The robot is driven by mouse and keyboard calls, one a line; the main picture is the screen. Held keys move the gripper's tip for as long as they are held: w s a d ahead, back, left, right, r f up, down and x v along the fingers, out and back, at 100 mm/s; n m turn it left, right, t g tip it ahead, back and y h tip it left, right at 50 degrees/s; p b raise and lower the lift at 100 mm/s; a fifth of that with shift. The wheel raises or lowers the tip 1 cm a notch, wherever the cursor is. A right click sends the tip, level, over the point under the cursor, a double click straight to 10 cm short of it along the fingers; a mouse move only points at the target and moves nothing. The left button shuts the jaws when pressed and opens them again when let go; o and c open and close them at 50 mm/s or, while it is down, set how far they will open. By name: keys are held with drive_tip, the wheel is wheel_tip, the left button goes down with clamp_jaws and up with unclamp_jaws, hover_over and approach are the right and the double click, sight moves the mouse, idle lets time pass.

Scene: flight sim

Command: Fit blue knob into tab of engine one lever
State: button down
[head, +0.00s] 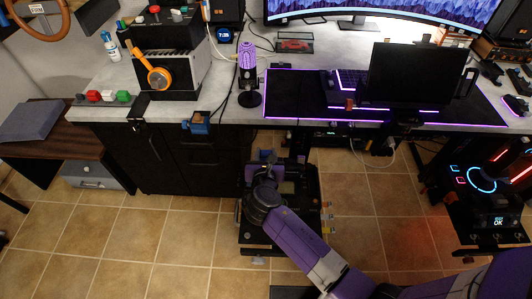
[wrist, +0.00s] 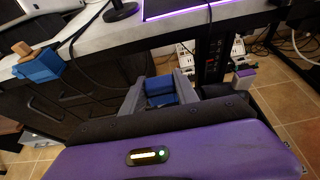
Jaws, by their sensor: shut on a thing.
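My gripper (wrist: 158,92) is low, in front of the black cabinet and below the desk edge. It is shut on the blue knob (wrist: 160,90), whose blue face shows between the two grey fingers. In the head view my gripper (head: 266,160) points away under the desk, and the knob there is too small to make out clearly. A row of red, white and green knobs (head: 108,96) sits at the desk's left front corner.
A blue bracket (head: 197,122) with a brown piece hangs at the desk's front edge; it also shows in the wrist view (wrist: 38,66). A purple microphone (head: 247,65) and a dark monitor (head: 415,75) stand on the desk (head: 218,82). Tiled floor (head: 150,235) is clear at left.

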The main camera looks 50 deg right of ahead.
drive_tip(key=shift+f, duration=0.1)
idle(0.3)
drive_tip(key=c, duration=0.9)
unclamp_jaws()
drive_tip(key=shift+o, duration=0.2)
drive_tip(key=shift+s+a, duration=0.1)
drive_tip(key=v, duration=0.7)
drive_tip(key=shift+s+a+p, duration=0.15)
drive_tip(key=shift+a+p, duration=0.05)
drive_tip(key=shift+p, duration=0.2)
